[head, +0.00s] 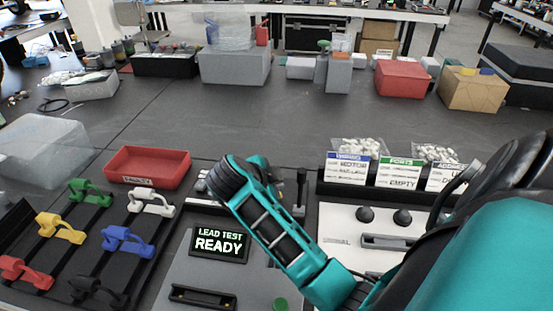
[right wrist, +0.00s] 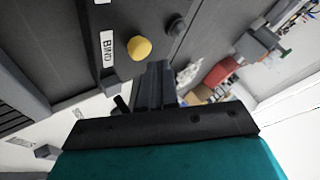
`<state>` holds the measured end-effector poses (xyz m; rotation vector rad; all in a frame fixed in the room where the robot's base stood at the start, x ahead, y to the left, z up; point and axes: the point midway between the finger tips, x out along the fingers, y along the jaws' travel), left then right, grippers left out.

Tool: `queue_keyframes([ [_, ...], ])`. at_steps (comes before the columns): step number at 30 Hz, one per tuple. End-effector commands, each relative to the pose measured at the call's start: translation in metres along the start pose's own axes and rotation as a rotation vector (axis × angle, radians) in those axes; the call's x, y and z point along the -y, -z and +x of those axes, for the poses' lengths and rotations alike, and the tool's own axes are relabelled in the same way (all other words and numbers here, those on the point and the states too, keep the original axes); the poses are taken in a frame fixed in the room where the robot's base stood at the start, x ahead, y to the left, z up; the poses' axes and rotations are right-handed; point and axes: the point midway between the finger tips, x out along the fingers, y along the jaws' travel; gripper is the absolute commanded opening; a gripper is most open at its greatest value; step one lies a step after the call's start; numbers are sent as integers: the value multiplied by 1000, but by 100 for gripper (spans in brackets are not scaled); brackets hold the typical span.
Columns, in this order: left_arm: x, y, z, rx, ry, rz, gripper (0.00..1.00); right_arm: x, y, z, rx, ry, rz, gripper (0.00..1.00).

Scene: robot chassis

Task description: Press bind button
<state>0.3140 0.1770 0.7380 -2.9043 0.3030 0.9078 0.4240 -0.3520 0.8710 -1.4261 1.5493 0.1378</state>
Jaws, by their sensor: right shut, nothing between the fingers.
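In the right wrist view a round yellow button (right wrist: 139,48) sits on a dark panel (right wrist: 73,45), beside a white label reading BIND (right wrist: 107,45). My right gripper (right wrist: 157,68) is shut and empty. Its dark fingertips are just below and right of the button in that view, apart from it in the picture; the depth of the gap cannot be told. In the head view my teal right arm reaches in from the right over the bench, and I cannot make out the yellow button or the label there. My left gripper is not in view.
A dark knob (right wrist: 177,27) stands near the button. In the head view a LEAD TEST READY screen (head: 219,245), coloured clips, a red tray (head: 147,167) and labelled bins (head: 400,172) surround the arm. The middle of the dark table (head: 270,115) is clear.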

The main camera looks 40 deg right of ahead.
Motion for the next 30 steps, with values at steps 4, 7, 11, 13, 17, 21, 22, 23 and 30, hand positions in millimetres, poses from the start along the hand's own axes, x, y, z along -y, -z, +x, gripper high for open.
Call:
queue_keyframes([
  [4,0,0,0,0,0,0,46,0,0,0,0,0,0,0],
  [7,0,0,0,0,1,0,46,0,0,0,0,0,0,0],
  [11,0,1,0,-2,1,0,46,0,0,0,0,0,0,0],
  [13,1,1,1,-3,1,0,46,0,0,0,0,0,0,0],
  [17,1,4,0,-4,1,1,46,-2,-2,2,1,-1,-1,0],
  [21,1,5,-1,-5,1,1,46,-4,-4,5,0,-1,0,0],
  [22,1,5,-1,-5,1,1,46,-4,-4,6,0,-1,0,0],
  [23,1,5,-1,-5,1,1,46,-4,-4,6,-1,0,0,0],
  [30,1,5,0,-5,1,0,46,-4,-4,6,0,0,0,0],
])
